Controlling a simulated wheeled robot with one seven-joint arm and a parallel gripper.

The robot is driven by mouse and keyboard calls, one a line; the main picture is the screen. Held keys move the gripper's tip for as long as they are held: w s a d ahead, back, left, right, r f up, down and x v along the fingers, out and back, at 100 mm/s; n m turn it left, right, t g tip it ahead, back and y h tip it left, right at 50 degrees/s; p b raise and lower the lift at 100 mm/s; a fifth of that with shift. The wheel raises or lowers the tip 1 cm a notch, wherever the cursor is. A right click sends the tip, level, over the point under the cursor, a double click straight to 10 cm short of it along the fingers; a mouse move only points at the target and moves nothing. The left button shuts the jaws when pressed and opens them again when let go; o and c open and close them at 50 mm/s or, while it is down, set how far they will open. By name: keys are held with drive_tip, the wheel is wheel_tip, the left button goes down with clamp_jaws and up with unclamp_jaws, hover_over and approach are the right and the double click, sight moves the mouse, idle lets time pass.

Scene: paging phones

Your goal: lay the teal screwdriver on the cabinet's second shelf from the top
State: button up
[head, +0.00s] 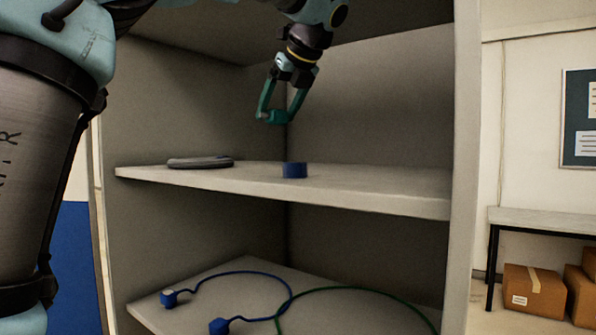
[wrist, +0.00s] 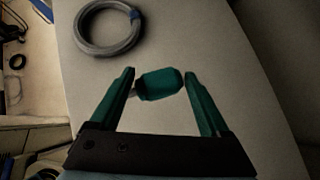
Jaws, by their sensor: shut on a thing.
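My gripper (head: 276,112) is inside the cabinet (head: 464,120), pointing down above a pale shelf (head: 380,190). It is shut on the teal screwdriver (head: 277,117), whose handle shows between the fingertips. The wrist view shows the handle (wrist: 160,84) lying crosswise between the two teal fingers. A bit of the shaft shows at its left end; the rest is hidden. The screwdriver is clear of the shelf. Another shelf (head: 150,314) lies below, and a panel (head: 380,35) is above; I cannot see the cabinet's top to count shelves.
A grey ring-shaped coil (head: 200,162) lies on the left of the shelf under my gripper. A small blue round object (head: 294,170) stands near its middle. The shelf's right part is bare. Blue (head: 250,272) and green (head: 360,290) cords lie on the lower shelf.

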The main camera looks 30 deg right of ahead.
drive_tip(key=shift+s+d+f, duration=0.25)
drive_tip(key=shift+d, duration=0.05)
wheel_tip(320, 180, down, 9)
drive_tip(key=shift+f+p, duration=0.1)
drive_tip(key=shift+p, duration=0.2)
drive_tip(key=o, duration=1.2)
drive_tip(key=shift+f, duration=0.1)
drive_tip(key=b+v, duration=0.1)
drive_tip(key=v, duration=1.1)
